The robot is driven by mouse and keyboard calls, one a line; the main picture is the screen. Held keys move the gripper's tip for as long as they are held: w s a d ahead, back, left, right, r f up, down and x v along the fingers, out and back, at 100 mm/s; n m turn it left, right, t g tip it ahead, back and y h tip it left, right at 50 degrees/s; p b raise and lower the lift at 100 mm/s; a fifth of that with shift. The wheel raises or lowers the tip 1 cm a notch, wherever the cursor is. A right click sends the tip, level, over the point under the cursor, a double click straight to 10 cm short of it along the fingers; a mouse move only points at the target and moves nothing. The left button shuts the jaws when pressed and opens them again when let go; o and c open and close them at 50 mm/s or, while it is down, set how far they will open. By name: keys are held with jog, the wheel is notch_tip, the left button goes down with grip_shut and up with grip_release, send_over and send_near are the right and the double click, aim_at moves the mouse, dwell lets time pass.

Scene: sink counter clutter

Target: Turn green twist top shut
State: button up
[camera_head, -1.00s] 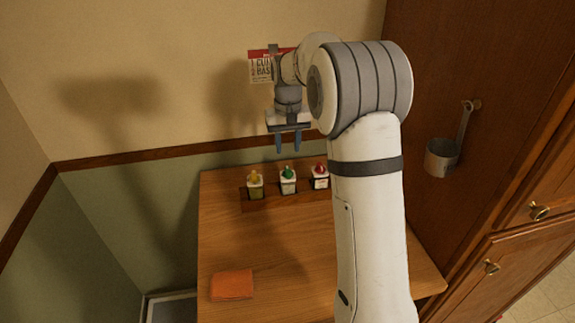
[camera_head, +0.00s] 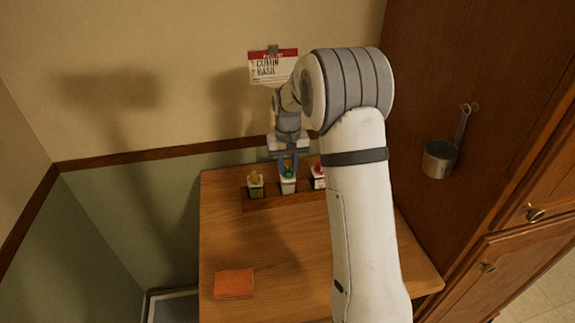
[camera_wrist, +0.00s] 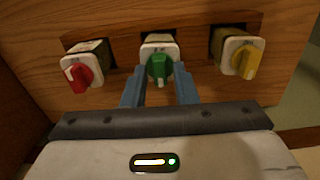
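The green twist top (camera_head: 288,173) sits on the middle one of three white-capped bottles in a wooden rack. It also shows in the wrist view (camera_wrist: 159,66), with its lever tilted a little. My gripper (camera_head: 288,164) points down right at the green top. In the wrist view my gripper (camera_wrist: 160,80) is open, its two blue fingers apart with one on either side of the green top. Whether either finger touches it I cannot tell.
A yellow top (camera_head: 255,177) and a red top (camera_head: 319,169) stand on the bottles to either side, close to my fingers. The wooden rack (camera_head: 262,204) stands on the table (camera_head: 290,245). An orange cloth (camera_head: 234,283) lies at the front left. A ladle (camera_head: 440,158) hangs on the right.

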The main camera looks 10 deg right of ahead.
aim_at(288, 170)
grip_shut()
jog(key=shift+f, duration=0.1)
jog(key=shift+m+b, duration=0.3)
jog(key=shift+m, duration=0.1)
jog(key=shift+o, duration=1.2)
grip_release()
jog(key=shift+r+b, duration=0.7)
jog(key=shift+r, duration=3.3)
